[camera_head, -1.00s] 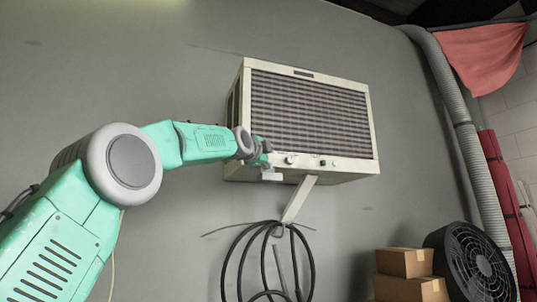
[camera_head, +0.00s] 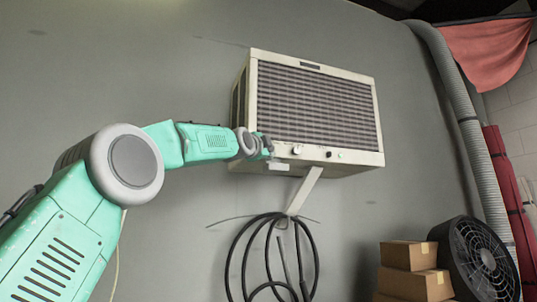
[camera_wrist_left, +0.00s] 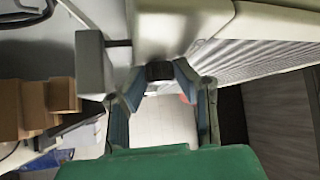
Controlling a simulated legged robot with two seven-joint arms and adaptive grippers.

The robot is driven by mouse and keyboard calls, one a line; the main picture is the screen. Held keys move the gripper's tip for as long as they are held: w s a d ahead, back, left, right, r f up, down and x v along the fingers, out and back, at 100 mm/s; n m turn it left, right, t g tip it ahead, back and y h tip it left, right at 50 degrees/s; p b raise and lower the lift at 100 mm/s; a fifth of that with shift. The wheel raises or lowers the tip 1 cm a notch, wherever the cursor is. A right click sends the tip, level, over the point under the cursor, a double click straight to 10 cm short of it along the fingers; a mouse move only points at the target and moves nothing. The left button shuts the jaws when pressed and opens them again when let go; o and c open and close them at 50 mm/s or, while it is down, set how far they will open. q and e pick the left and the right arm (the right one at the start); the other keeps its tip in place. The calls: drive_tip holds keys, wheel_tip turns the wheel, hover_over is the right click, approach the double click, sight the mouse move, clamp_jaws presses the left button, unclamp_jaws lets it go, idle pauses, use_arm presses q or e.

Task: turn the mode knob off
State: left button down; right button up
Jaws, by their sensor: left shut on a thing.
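The cream air conditioner (camera_head: 262,160) is mounted on the wall, with controls along its lower front edge. My left gripper (camera_head: 268,148) is at the left end of this control strip. In the left wrist view its fingertips (camera_wrist_left: 160,72) are closed around a small dark knob (camera_wrist_left: 160,70). The fingers hide most of this knob in the head view, and its pointer cannot be read. A light round knob (camera_head: 297,149) and a small dark control (camera_head: 328,154) sit farther right on the strip. My right gripper is not in view.
A small pale block (camera_head: 278,167) juts out just below my left gripper. A brace (camera_head: 305,190) and coiled black cable (camera_head: 240,260) are beneath the unit. Cardboard boxes (camera_head: 410,285), a black fan (camera_head: 480,262) and a grey duct (camera_head: 465,120) stand to the right.

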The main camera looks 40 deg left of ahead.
use_arm(q)
drive_tip(key=n+b, duration=0.1)
drive_tip(key=f+n+t+y+b, duration=0.1)
drive_tip(key=shift+w+d+n+y, duration=0.1)
drive_tip(key=shift+w+n+y, duration=0.1)
drive_tip(key=shift+n+y, duration=0.1)
drive_tip(key=shift+n+t+y, duration=0.3)
drive_tip(key=shift+n+y, duration=0.4)
drive_tip(key=shift+n, duration=0.2)
drive_tip(key=shift+w+r+n+y, duration=0.1)
drive_tip(key=shift+n+y, duration=0.7)
drive_tip(key=shift+n, duration=0.3)
drive_tip(key=shift+n+y+p, duration=0.55)
drive_tip(key=shift+n+y, duration=1.05)
drive_tip(key=shift+n, duration=0.6)
drive_tip(key=c, duration=1.3)
unclamp_jaws()
drive_tip(key=shift+w, duration=0.1)
